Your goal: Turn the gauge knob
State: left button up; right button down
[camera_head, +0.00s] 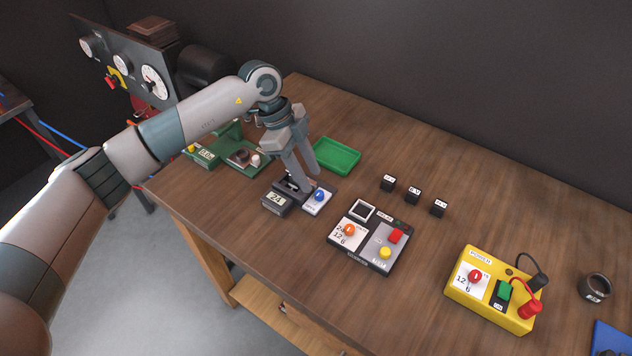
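A small dark gauge box (277,201) with a display reading 24 stands near the table's left front edge. Beside it, on a white plate, is a round blue knob (320,195), which I take as the gauge knob. My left gripper (308,181) points down just above and behind this unit, with its two fingers slightly apart and nothing visible between them. The fingertips look close to the knob, but I cannot tell whether they touch anything. The gripper hides the back part of the unit. My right gripper is not in view.
A black-and-white panel (348,256) with orange, red and yellow controls sits right of the gauge. A yellow power box (459,290) stands further right. Behind are a green tray (335,155) and small black blocks (413,196). The table's back right is clear.

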aim_at(318, 192)
pick_arm(q)
jog(key=shift+p+x, duration=0.8)
jog(key=shift+x, duration=2)
grip_shut()
